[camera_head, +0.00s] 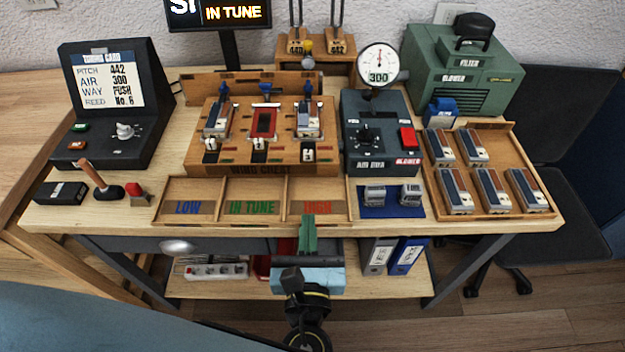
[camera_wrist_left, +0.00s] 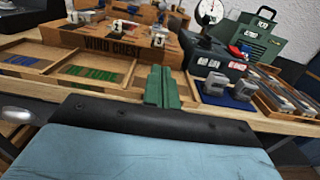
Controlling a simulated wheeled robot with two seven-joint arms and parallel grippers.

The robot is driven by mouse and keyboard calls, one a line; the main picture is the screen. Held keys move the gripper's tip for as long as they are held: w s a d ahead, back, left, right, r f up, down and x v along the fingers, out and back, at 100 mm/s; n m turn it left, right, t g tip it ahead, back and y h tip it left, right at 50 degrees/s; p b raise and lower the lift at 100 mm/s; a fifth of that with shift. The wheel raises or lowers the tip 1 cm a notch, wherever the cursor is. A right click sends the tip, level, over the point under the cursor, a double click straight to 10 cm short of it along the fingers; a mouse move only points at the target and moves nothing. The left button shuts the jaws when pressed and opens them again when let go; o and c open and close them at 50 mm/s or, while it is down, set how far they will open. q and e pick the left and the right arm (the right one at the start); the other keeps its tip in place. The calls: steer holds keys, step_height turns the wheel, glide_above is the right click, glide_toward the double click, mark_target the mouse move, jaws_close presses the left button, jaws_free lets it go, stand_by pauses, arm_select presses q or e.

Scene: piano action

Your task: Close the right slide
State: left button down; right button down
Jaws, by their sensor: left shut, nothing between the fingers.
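The wooden wind chest (camera_head: 238,158) stands at the middle of the bench. Several small black-and-white slide knobs line its front; the right slide (camera_head: 308,152) appears lower in the picture than the others. It also shows in the left wrist view (camera_wrist_left: 158,38). How far the slide is pulled out I cannot tell exactly. My left gripper (camera_head: 308,222) has its green fingers shut and empty, in front of the chest, over the front of the sorting tray and apart from the slide. The shut fingers also show in the left wrist view (camera_wrist_left: 162,75). My right gripper is not in view.
A sorting tray (camera_head: 158,220) with three labelled bays lies before the chest. Right of it are a blue mat (camera_head: 377,211) with two blocks, the control box with gauge (camera_head: 380,175) and a tray of reed blocks (camera_head: 545,205). A card stand (camera_head: 90,125) is at left.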

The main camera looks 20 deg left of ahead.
mark_target(308, 156)
arm_select(q)
steer(key=x, duration=1.3)
steer(key=shift+w+a, duration=0.1)
steer(key=shift+w, duration=0.25)
